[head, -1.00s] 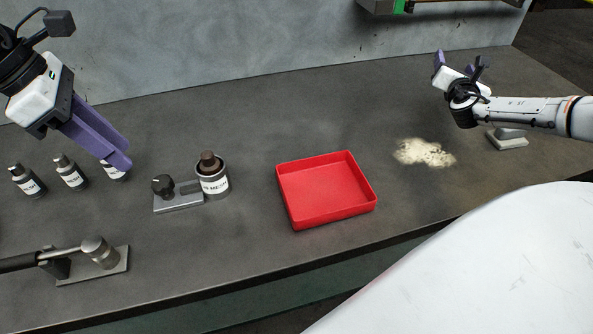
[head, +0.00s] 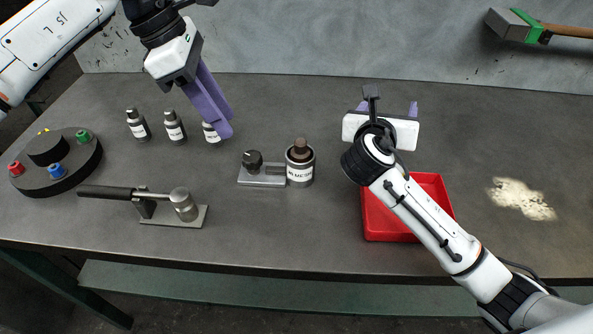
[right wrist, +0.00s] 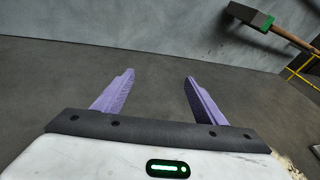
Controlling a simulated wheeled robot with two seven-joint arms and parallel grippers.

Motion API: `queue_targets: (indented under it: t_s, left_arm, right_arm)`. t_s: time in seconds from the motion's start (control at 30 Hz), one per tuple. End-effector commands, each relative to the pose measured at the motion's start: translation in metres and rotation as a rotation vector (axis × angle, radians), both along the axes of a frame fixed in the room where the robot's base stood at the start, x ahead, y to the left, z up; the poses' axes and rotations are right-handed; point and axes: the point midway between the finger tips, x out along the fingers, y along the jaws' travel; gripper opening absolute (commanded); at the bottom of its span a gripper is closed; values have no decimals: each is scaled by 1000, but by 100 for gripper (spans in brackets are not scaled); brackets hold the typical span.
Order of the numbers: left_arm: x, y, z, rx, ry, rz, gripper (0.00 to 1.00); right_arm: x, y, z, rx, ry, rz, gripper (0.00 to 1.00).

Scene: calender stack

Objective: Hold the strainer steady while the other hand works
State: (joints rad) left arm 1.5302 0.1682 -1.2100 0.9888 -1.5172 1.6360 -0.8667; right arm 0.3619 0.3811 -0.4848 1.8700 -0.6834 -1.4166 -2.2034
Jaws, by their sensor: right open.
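The likely strainer is a grey can (head: 300,173) with a brown knob on top and a white label I cannot fully read. It stands upright at the right end of a small metal bracket (head: 262,179) with a black knob. My left gripper (head: 222,128) points down to the left of and behind the can, apart from it, beside a small bottle (head: 210,133). Its purple fingers overlap, so their gap is unclear. My right gripper (head: 388,106) is open and empty to the right of and behind the can; its spread fingers also show in the right wrist view (right wrist: 159,77).
A red tray (head: 378,220) lies partly under my right arm. Pale powder (head: 522,198) is spilled further right. Two more bottles (head: 138,124) (head: 174,127), a lever press (head: 183,204) and a round button panel (head: 55,162) stand left. A hammer-like tool (head: 530,26) is up by the wall.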

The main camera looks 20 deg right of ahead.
Motion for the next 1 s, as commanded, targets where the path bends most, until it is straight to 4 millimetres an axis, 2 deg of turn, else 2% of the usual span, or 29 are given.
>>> queue_targets:
  t_s: [0.03, 0.17, 0.23, 0.3, 0.4, 0.5, 0.6, 0.77, 0.87, 1.0]
  left_arm:
    - [0, 0, 0, 0, 0, 0, 31]
    - [0, 0, 0, 0, 0, 0, 31]
    - [0, 0, 0, 0, 0, 0, 31]
    - [0, 0, 0, 0, 0, 0, 31]
    - [0, 0, 0, 0, 0, 0, 31]
    - [0, 0, 0, 0, 0, 0, 31]
    - [0, 0, 0, 0, 0, 0, 31]
    - [0, 0, 0, 0, 0, 0, 31]
    - [0, 0, 0, 0, 0, 0, 31]
    - [0, 0, 0, 0, 0, 0, 31]
  right_arm:
    - [1, 31, 15, -8, -20, 41, 65]
    - [-3, 90, 55, -54, -65, 109, 65]
    - [-10, 126, 66, -42, -74, 131, 65]
    - [-21, 159, 55, 12, -56, 135, 65]
    - [-40, 194, 27, 98, -21, 111, 65]
    - [-61, 218, 4, 155, 5, 73, 65]
    - [-81, 233, -12, 187, 18, 34, 65]
    - [-98, 241, -25, 204, 21, -5, 65]
    - [-97, 239, -30, 204, 21, -14, 65]
    - [-84, 227, -36, 202, 21, -17, 65]
